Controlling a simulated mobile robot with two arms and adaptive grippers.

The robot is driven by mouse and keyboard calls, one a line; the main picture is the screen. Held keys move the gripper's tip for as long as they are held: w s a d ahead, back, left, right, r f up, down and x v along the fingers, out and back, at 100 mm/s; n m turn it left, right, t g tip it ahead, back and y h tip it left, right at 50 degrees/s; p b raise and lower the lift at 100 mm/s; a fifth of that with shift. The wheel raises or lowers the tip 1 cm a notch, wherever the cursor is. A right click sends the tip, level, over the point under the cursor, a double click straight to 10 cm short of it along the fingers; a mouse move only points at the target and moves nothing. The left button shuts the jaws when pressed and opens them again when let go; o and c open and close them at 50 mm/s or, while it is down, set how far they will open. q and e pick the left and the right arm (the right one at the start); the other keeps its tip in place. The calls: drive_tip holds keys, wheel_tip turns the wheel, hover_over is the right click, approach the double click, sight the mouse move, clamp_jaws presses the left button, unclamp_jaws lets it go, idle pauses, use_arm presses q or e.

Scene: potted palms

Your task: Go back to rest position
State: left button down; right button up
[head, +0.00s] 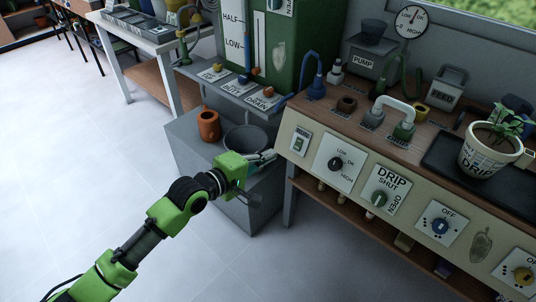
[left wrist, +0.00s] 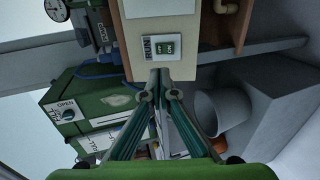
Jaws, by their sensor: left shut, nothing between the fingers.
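My left arm comes in from the lower left in the head view. Its green gripper (head: 272,155) is stretched out in front of the left end of the wooden bench, close to the RUN switch panel (head: 299,143). In the left wrist view the two fingers (left wrist: 160,76) meet at their tips, shut and empty. They point at the panel's lower edge, and the green RUN switch (left wrist: 165,48) shows just beyond them. I cannot tell whether the tips touch the panel. My right gripper is in neither view.
A grey bucket (head: 246,138) and an orange can (head: 208,124) stand on a low grey block behind my gripper. The bench (head: 440,150) carries pipes, a FEED box (head: 446,88) and a potted plant (head: 490,150). Open tiled floor (head: 70,150) lies to the left.

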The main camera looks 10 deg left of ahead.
use_arm(q)
drive_tip(key=s+a+f+m+g+y, duration=0.2)
drive_tip(key=s+a+f+m, duration=0.1)
drive_tip(key=s+f, duration=0.6)
drive_tip(key=s+a+f+m+g+y, duration=0.35)
drive_tip(key=s+f, duration=0.45)
drive_tip(key=f, duration=0.4)
drive_tip(key=s+a+f+m+g+y, duration=0.2)
drive_tip(key=s+a+f+m, duration=0.2)
drive_tip(key=s+f, duration=0.5)
drive_tip(key=s+a+f+m+g+p, duration=0.1)
drive_tip(key=s+f+p, duration=0.4)
drive_tip(key=s, duration=0.9)
drive_tip(key=s+a+f+m+g+y+p, duration=0.1)
drive_tip(key=s+a+f+p, duration=0.4)
drive_tip(key=s+p, duration=0.7)
drive_tip(key=shift+s+a+f+m+g, duration=0.2)
drive_tip(key=shift+s+m+g, duration=0.15)
drive_tip(key=shift+s+g, duration=0.55)
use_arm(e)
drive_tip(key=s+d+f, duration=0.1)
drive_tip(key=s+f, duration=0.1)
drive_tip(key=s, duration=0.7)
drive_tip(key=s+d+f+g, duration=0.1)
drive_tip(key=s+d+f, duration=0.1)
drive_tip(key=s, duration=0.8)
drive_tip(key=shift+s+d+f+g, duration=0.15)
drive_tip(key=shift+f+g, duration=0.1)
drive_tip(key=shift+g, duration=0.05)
